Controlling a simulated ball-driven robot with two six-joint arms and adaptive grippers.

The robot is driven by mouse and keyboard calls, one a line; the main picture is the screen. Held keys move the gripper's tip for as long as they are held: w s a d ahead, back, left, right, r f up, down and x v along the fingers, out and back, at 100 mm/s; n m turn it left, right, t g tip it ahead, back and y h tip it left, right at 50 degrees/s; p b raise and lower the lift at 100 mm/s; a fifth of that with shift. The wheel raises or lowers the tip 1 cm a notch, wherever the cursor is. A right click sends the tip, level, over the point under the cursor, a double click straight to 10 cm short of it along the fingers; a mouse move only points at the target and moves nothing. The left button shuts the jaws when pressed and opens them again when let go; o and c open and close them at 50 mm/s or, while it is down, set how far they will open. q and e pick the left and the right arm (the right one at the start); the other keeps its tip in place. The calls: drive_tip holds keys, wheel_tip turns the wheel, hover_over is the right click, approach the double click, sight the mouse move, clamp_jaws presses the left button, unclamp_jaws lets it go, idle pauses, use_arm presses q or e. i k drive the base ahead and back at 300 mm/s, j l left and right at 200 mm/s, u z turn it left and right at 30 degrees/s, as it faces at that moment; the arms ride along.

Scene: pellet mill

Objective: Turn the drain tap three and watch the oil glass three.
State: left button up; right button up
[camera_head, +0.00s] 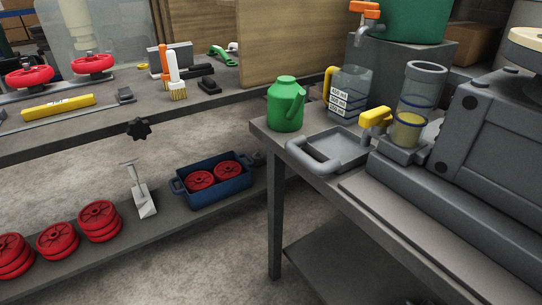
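A tap with a yellow handle (376,117) sits at the foot of a clear oil glass (422,88) on the grey machine at right. The glass is an upright cylinder with blue rings; yellowish oil (407,131) stands in its lower part. A second tap, with an orange handle (364,10), is on a green tank (415,18) at the top. No number three is readable on either tap or on the glass. A grey drip tray (329,161) lies left of the yellow-handled tap. Neither of my grippers shows.
A green oil can (286,104) and a measuring jug (348,94) with a yellow handle stand on the table behind the tray. A blue crate (213,196) holds red wheels on the lower shelf.

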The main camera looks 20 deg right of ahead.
sight(381, 116)
drive_tip(key=z, duration=0.4)
drive_tip(key=l+z, duration=0.15)
drive_tip(key=z, duration=0.65)
drive_tip(key=i+l, duration=0.05)
